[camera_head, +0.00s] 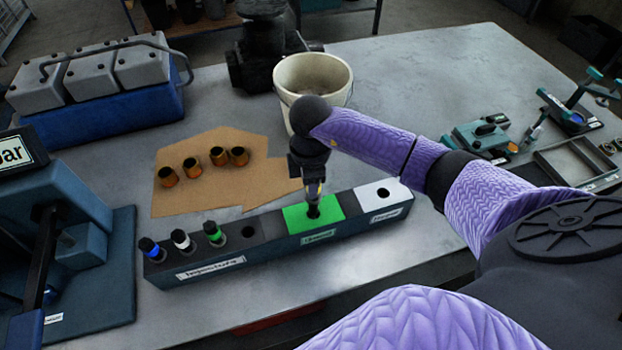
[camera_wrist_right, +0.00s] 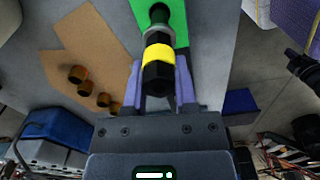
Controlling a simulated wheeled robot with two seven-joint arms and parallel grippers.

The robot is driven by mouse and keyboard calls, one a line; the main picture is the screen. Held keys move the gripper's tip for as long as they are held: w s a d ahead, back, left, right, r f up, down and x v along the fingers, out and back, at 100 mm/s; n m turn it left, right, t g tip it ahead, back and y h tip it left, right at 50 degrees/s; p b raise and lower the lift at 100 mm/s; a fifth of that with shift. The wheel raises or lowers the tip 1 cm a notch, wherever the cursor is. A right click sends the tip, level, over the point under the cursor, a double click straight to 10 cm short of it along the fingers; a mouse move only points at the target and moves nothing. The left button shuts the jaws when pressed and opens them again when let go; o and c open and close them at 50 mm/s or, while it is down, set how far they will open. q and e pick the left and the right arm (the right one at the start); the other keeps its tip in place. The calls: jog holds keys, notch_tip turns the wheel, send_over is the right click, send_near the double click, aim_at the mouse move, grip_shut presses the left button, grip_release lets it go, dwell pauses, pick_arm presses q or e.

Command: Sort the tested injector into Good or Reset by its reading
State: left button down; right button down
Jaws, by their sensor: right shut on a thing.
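My right gripper (camera_head: 314,180) is shut on an injector with a yellow band (camera_wrist_right: 160,55). The injector is upright over the green section (camera_head: 334,206) of the long dark rack (camera_head: 270,232). Its lower end meets the green top at about the hole; I cannot tell how deep it sits. The white section (camera_head: 398,193) at the rack's right end has an open, empty hole. Three injectors, blue-banded (camera_head: 150,248), white-banded (camera_head: 182,241) and green-banded (camera_head: 214,233), stand in the rack's left part beside an empty hole. My left gripper is not in view.
The tester (camera_head: 60,215) at the left shows only "bar"; its number is out of frame. Several brass sleeves (camera_head: 192,167) stand on cardboard (camera_head: 170,200) behind the rack. A bucket (camera_head: 313,75) stands behind my right gripper. Tools and a tray (camera_head: 582,165) lie right.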

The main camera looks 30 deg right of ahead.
jog(key=shift+f+b, duration=1.05)
jog(key=shift+f, duration=0.65)
jog(key=shift+r, duration=0.1)
jog(key=shift+f+b, duration=0.85)
jog(key=shift+f, duration=0.65)
